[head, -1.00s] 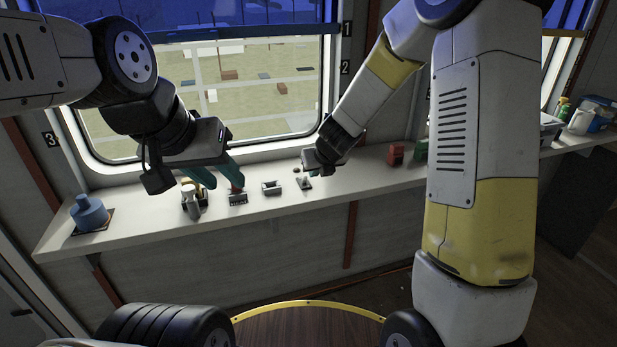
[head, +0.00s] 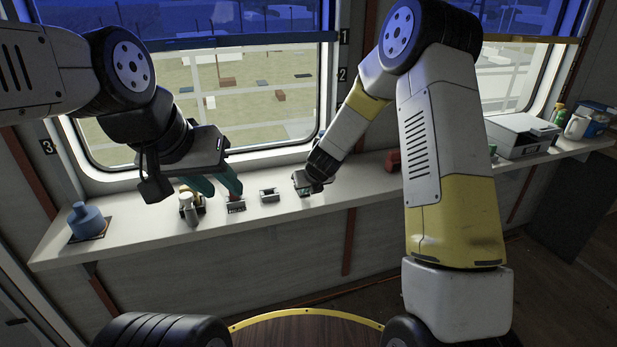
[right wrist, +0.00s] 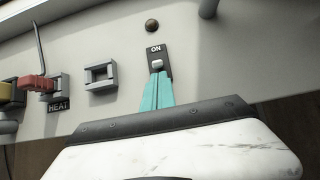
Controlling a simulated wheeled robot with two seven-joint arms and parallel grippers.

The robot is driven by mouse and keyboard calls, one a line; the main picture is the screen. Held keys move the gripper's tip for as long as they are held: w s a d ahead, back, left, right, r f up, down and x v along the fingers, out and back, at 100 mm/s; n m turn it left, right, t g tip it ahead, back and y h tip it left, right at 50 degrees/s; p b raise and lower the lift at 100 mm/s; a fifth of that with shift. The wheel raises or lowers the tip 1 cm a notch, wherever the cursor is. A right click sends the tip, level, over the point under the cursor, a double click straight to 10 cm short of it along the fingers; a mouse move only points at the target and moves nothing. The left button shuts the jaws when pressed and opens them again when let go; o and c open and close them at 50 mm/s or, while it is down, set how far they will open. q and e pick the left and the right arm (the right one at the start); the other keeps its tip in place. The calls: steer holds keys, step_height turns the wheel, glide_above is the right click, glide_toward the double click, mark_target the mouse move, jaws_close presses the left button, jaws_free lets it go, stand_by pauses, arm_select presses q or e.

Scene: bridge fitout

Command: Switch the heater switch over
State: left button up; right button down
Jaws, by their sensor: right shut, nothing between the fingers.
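In the right wrist view a small dark plate marked ON carries a white switch lever (right wrist: 158,64). My right gripper (right wrist: 158,82) is shut and empty, its teal fingertips right at the lever's lower side; I cannot tell whether they touch. In the head view my right gripper (head: 306,188) largely covers this switch. A label reading HEAT (right wrist: 59,105) sits by a red-handled lever (right wrist: 36,86), left of an empty square bracket (right wrist: 101,75). My left gripper (head: 216,184) is open above the shelf, close to the HEAT block (head: 236,207).
A round brown knob (right wrist: 152,25) is beyond the ON plate. The white shelf (head: 150,232) runs below the window.

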steer(key=shift+w+a+f, duration=0.1)
steer(key=shift+w+f, duration=0.15)
steer(key=shift+w+r, duration=0.2)
steer(key=shift+r, duration=0.15)
stand_by(0.5)
steer(key=shift+w+a+r, duration=0.2)
steer(key=shift+w+r, duration=0.15)
steer(key=shift+w, duration=0.05)
steer(key=shift+w+a+r, duration=0.1)
steer(key=shift+w+r, duration=0.1)
steer(key=shift+w, duration=0.2)
steer(key=shift+s, duration=0.1)
steer(key=shift+r, duration=0.1)
steer(key=shift+r, duration=0.65)
